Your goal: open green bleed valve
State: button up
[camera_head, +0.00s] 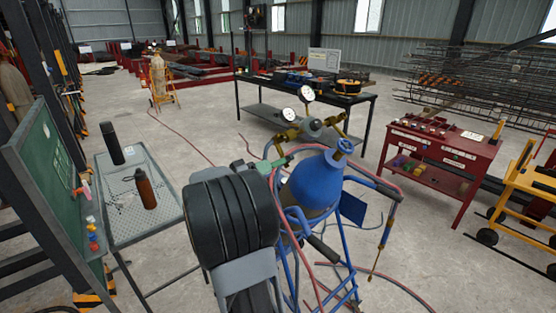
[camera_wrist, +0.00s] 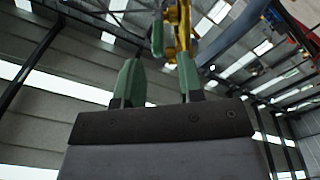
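My gripper (camera_head: 264,166) has green fingers and reaches toward the brass regulator (camera_head: 312,128) on top of the blue gas cylinder (camera_head: 314,186). In the wrist view my gripper (camera_wrist: 159,60) is open, with a clear gap between its fingers. A green lever (camera_wrist: 157,34), which looks like the bleed valve handle, shows just beyond the fingertips, in line with the gap; I see no contact. The yellow brass fitting (camera_wrist: 178,28) is right of it. In the head view the lever cannot be told apart from my green fingers, and my arm hides part of this area.
Two gauges (camera_head: 306,94) stand above the regulator. Red hoses and a blue cart frame (camera_head: 350,285) surround the cylinder. A perforated table (camera_head: 123,220) with bottles is at left, a black workbench (camera_head: 272,119) behind, and a red cart (camera_head: 440,160) at right. Floor is open between them.

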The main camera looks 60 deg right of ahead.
aim_at(278, 162)
jog(key=p+x, duration=0.1)
jog(key=x, duration=0.5)
jog(key=shift+s+d+p, duration=0.1)
jog(key=shift+d+p, duration=0.2)
jog(key=shift+d, duration=0.05)
jog(key=shift+c, duration=0.3)
grip_shut()
